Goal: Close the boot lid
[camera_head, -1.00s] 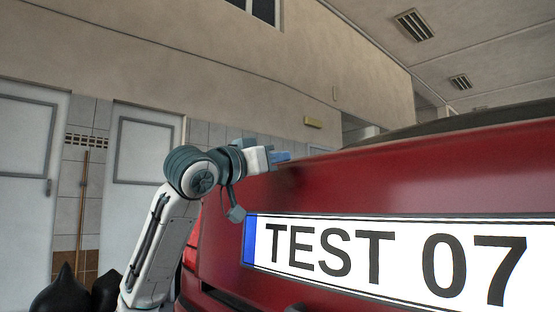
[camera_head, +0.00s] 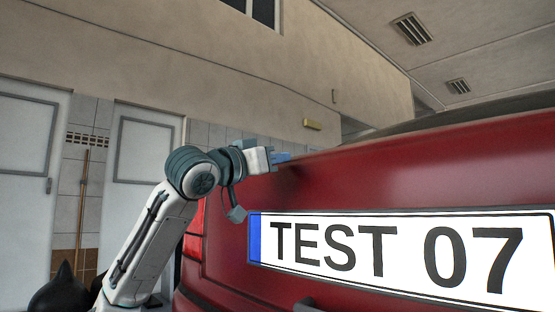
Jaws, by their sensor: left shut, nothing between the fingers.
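The red boot lid (camera_head: 410,180) of the car fills the right half of the view. It carries a white number plate (camera_head: 400,252) reading "TEST 07" with a blue strip at its left end. My left gripper (camera_head: 282,158) is at the upper left edge of the lid, shut, with its blue fingers pointing right. I cannot tell for sure whether the fingers touch the lid. A red tail light (camera_head: 194,232) shows below my left arm, at the car's left side. My right gripper is not in view.
Grey-framed doors (camera_head: 145,160) and a tiled wall stand behind on the left. A wooden pole (camera_head: 83,205) leans there. A dark rounded object (camera_head: 62,292) is at the bottom left.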

